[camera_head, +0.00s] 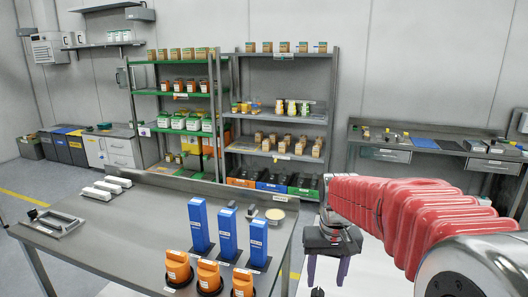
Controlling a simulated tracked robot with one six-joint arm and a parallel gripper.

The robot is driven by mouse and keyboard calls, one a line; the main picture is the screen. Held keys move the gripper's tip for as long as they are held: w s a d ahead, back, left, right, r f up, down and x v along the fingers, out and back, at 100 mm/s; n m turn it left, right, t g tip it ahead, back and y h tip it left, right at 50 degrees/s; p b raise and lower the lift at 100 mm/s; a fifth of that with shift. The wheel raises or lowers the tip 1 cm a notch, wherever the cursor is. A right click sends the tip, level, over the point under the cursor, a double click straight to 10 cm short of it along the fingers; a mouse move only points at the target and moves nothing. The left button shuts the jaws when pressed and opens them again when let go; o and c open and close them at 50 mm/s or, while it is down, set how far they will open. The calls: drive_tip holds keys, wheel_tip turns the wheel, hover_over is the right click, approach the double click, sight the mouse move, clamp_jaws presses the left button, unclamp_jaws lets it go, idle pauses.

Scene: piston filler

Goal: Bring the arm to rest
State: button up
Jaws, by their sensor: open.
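My arm, in a red ribbed cover, reaches in from the right side of the head view. My gripper (328,275) hangs at its end, pointing down, just right of the grey metal table (150,215). Its two purple fingers (343,270) are apart and nothing shows between them. The gripper is clear of the table edge and of the things standing on the table.
Blue upright units (228,232) and orange-capped units (209,276) stand near the table's right end. White cylinders (104,188) and a grey frame (57,222) lie further left. Stocked shelves (283,113) stand behind. A workbench (400,154) is at the back right.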

drive_tip(key=s+r+t, duration=0.2)
drive_tip(key=s, duration=0.8)
drive_tip(key=s+r+t, duration=0.3)
drive_tip(key=s, duration=0.8)
drive_tip(key=shift+r, duration=0.2)
drive_tip(key=shift+c, duration=0.3)
idle(0.4)
